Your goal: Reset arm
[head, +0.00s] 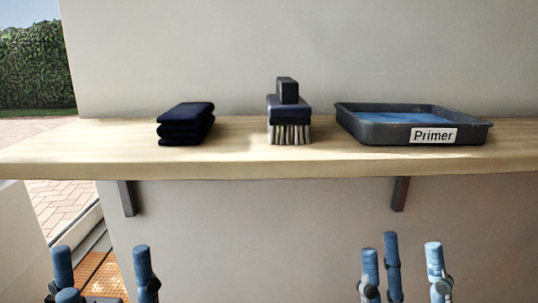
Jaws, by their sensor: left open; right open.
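My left gripper (102,272) is at the bottom left, its blue fingers pointing up and spread apart, with nothing between them. My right gripper (408,268) is at the bottom right, also open and empty, with its blue fingers apart. Both are low in the picture, below the wooden shelf (250,165) and touching nothing that I can see. The lower parts of both grippers are cut off by the picture's bottom edge.
On the shelf lie folded dark blue cloths (186,124), a brush (289,110) with its bristles down, and a dark tray (375,133) labelled "Primer" with blue content. Dark brackets (399,194) hang under the shelf. Open space lies between my grippers.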

